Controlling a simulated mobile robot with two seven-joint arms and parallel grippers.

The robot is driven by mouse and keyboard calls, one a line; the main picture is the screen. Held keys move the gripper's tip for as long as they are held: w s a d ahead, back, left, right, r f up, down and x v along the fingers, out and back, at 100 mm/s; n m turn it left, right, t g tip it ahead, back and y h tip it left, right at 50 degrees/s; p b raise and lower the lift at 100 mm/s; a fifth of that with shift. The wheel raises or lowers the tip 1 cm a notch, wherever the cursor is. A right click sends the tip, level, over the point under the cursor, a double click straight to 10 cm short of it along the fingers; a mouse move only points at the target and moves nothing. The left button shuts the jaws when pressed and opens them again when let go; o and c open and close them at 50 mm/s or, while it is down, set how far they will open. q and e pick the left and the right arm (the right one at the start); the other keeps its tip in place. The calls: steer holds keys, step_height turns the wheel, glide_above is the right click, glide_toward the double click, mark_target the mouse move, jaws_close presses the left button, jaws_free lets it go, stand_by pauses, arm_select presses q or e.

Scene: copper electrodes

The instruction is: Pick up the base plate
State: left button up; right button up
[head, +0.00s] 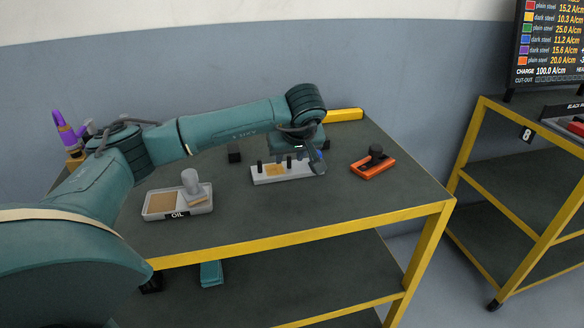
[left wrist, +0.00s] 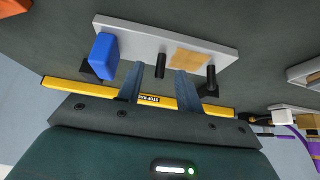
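The base plate (head: 262,179) is a light grey slab lying on the dark table top. It carries black pegs, a tan patch (left wrist: 190,59) and, at one end, a blue block (left wrist: 104,55). The plate also shows in the left wrist view (left wrist: 150,35). My left gripper (head: 309,164) is at the plate's right part in the head view and partly hides it. In the left wrist view its two fingers (left wrist: 160,70) are apart, with a black peg showing between them. I cannot tell whether they touch anything. My right gripper is not in view.
An OIL tray (head: 178,215) with a grey-handled stamp (head: 191,182) stands left of the plate. An orange block with a black knob (head: 373,166) lies to the right. A yellow bar (head: 343,115) is at the back. A second rack (head: 530,165) stands right. The table's front right is clear.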

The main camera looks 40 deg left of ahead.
arm_select(q)
steer(key=shift+w+a+f, duration=0.1)
steer(key=shift+w+f, duration=0.05)
steer(key=shift+f, duration=0.15)
steer(key=shift+c, duration=0.4)
jaws_close()
steer(key=shift+r, duration=0.1)
